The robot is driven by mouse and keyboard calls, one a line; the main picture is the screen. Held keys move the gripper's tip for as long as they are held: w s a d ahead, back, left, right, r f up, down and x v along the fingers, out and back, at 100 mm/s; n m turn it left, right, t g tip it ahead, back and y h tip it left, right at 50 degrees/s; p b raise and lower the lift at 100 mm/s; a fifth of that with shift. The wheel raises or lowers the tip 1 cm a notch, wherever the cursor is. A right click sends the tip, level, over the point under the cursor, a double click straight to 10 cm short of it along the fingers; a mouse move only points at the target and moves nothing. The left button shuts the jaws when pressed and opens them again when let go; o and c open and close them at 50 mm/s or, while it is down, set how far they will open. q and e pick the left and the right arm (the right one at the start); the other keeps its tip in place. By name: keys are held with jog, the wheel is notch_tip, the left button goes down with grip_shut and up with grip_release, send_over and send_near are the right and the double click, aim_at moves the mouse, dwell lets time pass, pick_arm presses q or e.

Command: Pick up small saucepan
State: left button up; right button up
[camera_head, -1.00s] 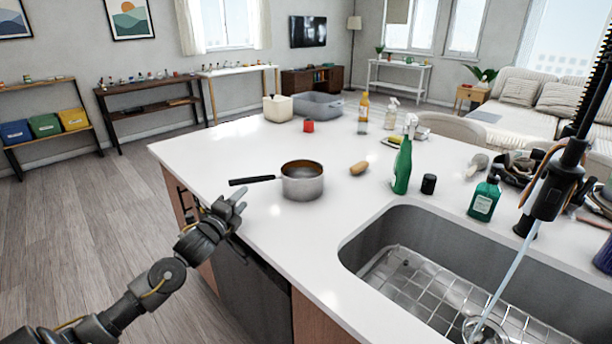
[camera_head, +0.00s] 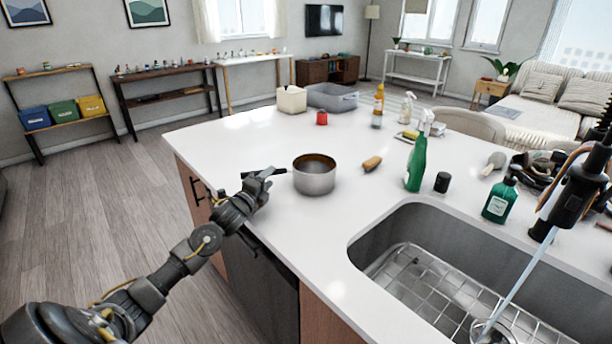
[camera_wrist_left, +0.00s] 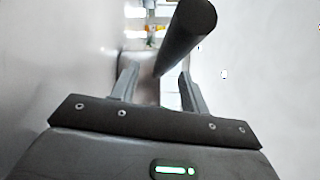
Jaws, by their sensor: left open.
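The small saucepan (camera_head: 314,179) is a grey metal pot with a brownish inside. It stands upright on the white countertop, left of the sink. Its black handle points left toward my left gripper (camera_head: 263,179), which partly covers it in the head view. In the left wrist view the dark handle (camera_wrist_left: 188,36) runs from the upper right toward the space between my two spread fingers (camera_wrist_left: 160,82). My left gripper is open; I cannot tell whether it touches the handle. My right gripper is not in view.
The sink (camera_head: 440,245) with a wire rack lies to the right. A brown object (camera_head: 372,164), green spray bottle (camera_head: 416,162), black cup (camera_head: 442,182) and soap bottle (camera_head: 499,200) stand right of the saucepan. The countertop (camera_head: 240,138) behind the saucepan is mostly clear.

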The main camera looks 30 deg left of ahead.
aim_at(272, 175)
pick_arm(q)
jog(key=w, duration=0.2)
jog(key=w+p, duration=0.1)
jog(key=w, duration=0.1)
jog(key=shift+w+a+r, duration=0.15)
jog(key=shift+w+r, duration=0.05)
jog(key=shift+w, duration=0.05)
jog(key=shift+c, duration=0.2)
grip_shut()
jog(key=shift+r, duration=0.1)
